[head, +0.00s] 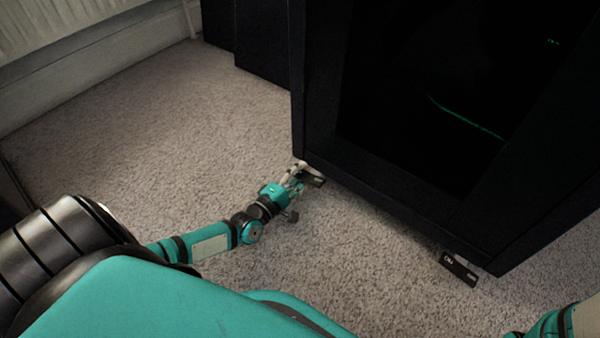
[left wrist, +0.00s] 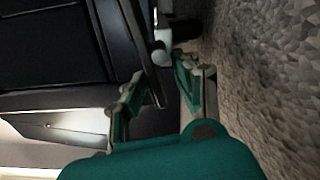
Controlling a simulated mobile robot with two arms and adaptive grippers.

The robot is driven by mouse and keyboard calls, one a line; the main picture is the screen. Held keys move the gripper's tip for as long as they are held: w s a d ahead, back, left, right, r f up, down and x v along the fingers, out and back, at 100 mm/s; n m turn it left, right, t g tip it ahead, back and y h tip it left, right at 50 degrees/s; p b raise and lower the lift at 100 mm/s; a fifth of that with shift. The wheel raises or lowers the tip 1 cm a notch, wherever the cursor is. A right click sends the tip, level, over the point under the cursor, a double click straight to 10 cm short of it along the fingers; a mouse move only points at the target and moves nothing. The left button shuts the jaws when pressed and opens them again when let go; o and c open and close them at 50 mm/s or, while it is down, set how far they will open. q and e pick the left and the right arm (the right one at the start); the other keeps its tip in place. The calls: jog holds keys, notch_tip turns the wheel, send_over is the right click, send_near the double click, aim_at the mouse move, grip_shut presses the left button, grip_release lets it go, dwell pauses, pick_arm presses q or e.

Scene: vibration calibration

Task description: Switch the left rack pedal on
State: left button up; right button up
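The left rack pedal (head: 313,180) is a small dark block low at the near left corner of the black rack (head: 400,190). My left gripper (head: 299,172) is at this pedal, close to the floor, and partly covers it. I cannot tell whether they touch. In the left wrist view the two teal fingers (left wrist: 158,98) stand apart, with dark surfaces and a narrow edge between and beyond them. The pedal's switch position cannot be read. My right gripper is out of view; only part of my right arm shows at the lower right.
A second black pedal (head: 459,269) with white lettering lies at the rack's right front corner. Grey carpet (head: 160,130) is open to the left and in front of the rack. A radiator (head: 45,20) and skirting board are at the upper left.

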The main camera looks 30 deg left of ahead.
pick_arm(q)
jog(key=shift+s, duration=0.1)
jog(key=s, duration=0.8)
jog(key=s+a, duration=0.1)
jog(key=s, duration=0.2)
jog(key=shift+s, duration=0.4)
